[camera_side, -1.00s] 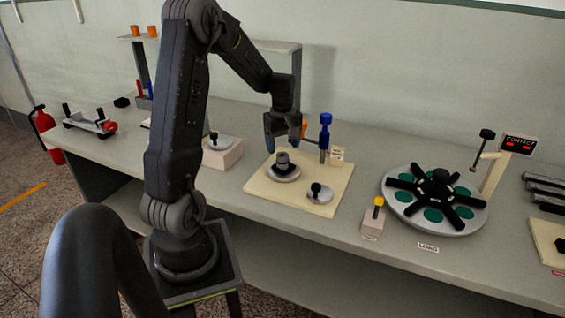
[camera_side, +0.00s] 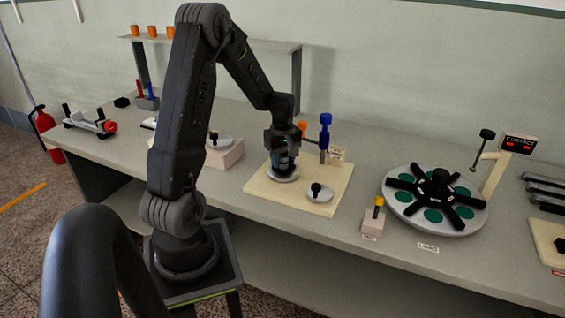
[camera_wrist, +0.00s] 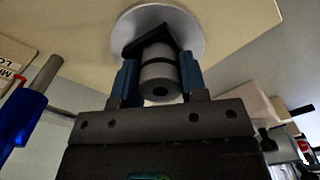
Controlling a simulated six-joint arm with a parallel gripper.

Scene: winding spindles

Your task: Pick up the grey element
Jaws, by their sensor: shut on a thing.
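The grey element (camera_wrist: 158,71) is a small ribbed cylinder with a dark hole in its end, seen in the wrist view. It stands over a round light-grey disc (camera_side: 283,175) on the cream board (camera_side: 331,173). My gripper (camera_side: 283,160) is low over that disc, with its blue fingers on both sides of the element. In the wrist view my gripper (camera_wrist: 157,82) is shut on the grey element. In the side view the fingers hide most of the element. I cannot tell whether it still touches the disc.
A blue-topped post (camera_side: 325,133) stands close to the right of my gripper, before a small label. A second disc with a black knob (camera_side: 318,192) sits at the board's front. Farther right are a yellow-topped block (camera_side: 372,223) and a round turntable (camera_side: 402,208).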

